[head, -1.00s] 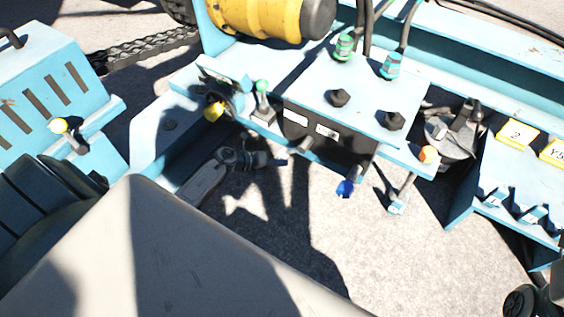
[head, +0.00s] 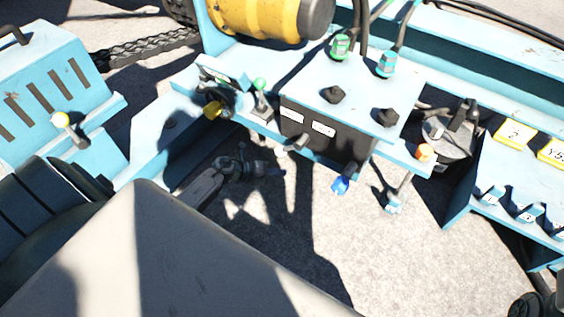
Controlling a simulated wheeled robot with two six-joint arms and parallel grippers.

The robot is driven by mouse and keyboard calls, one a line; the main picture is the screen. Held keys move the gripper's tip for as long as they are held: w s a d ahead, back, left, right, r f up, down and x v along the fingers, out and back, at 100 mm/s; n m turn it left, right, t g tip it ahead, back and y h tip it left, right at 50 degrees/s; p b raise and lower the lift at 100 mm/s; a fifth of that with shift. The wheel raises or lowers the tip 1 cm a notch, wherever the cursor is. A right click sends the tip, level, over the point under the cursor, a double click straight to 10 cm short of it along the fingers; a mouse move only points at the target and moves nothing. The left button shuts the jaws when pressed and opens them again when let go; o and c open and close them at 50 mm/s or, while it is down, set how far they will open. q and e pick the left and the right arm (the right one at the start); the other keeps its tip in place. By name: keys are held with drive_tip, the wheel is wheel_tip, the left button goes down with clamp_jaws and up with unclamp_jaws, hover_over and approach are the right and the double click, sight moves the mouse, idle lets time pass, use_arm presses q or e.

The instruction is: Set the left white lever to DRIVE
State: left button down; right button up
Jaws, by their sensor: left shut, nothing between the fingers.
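A black-fronted control box (head: 329,147) with a light blue top stands in the middle of the head view, with two white labels on its front. A short pale grey-white lever (head: 298,142) sticks out below the left label and seems to be the left white lever. Its setting words are too small to read. My left gripper (head: 276,168) is shut and empty, in shadow just below and left of this lever, and appears apart from it.
A blue-knobbed lever (head: 341,185) hangs below the box's right part. An orange knob (head: 425,152) is to the right. Open ground lies below the box.

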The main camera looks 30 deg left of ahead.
use_arm(q)
drive_tip(key=p+v, duration=0.2)
drive_tip(key=v, duration=0.6)
drive_tip(key=shift+a+r, duration=0.3)
drive_tip(key=shift+r, duration=0.1)
drive_tip(key=shift+s, duration=0.1)
